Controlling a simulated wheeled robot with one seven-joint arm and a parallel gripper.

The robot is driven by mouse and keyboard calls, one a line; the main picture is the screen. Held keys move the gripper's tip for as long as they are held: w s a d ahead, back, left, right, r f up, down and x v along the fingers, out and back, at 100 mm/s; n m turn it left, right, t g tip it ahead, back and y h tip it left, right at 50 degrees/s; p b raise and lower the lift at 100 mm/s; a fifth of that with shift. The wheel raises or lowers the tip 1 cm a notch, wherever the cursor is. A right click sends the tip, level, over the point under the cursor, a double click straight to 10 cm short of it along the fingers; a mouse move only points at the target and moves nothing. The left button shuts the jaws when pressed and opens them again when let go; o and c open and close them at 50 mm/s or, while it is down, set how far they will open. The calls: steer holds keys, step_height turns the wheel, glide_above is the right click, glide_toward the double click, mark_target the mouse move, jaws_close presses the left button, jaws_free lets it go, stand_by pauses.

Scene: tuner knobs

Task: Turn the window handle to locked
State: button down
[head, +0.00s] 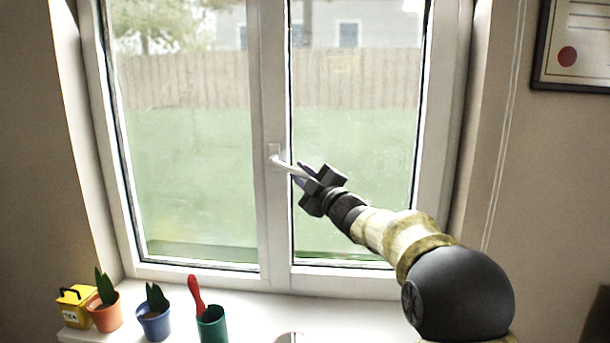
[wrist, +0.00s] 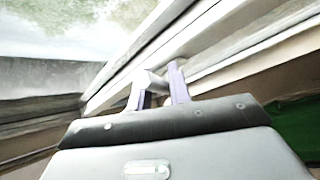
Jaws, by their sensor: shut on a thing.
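The white window handle (head: 284,165) is on the middle upright of the white window frame (head: 272,220). It points to the right and slightly downward from its base plate. My gripper (head: 304,172) is shut on the outer end of the handle, reaching in from the lower right. In the wrist view, the handle (wrist: 154,77) shows between the two purple fingers of my gripper (wrist: 162,88). The handle's far end is partly hidden by the fingers in the head view.
On the sill at lower left stand a yellow tea tin (head: 74,308), an orange plant pot (head: 105,314), a blue plant pot (head: 154,323) and a green cup (head: 212,325) holding a red-handled tool. A cord (head: 503,130) hangs at right, near a framed picture (head: 575,50).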

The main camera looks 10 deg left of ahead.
steer(key=shift+a+f, duration=0.25)
steer(key=shift+f, duration=0.3)
steer(key=shift+a+f, duration=0.2)
steer(key=shift+f, duration=0.3)
steer(key=c, duration=1.4)
jaws_free()
steer(key=shift+s+r, duration=0.1)
steer(key=shift+d+r+b+v, duration=0.2)
steer(key=shift+r+b+v, duration=0.4)
steer(key=shift+b+v, duration=1.8)
steer(key=shift+d+r+b+v, duration=0.2)
steer(key=shift+r+b+v, duration=0.4)
steer(key=shift+v, duration=3.45)
steer(key=shift+d+r+b+v, duration=0.2)
steer(key=shift+r+b+v, duration=0.35)
steer(key=shift+b+v, duration=1.85)
steer(key=shift+p+v, duration=0.8)
steer(key=shift+v, duration=0.15)
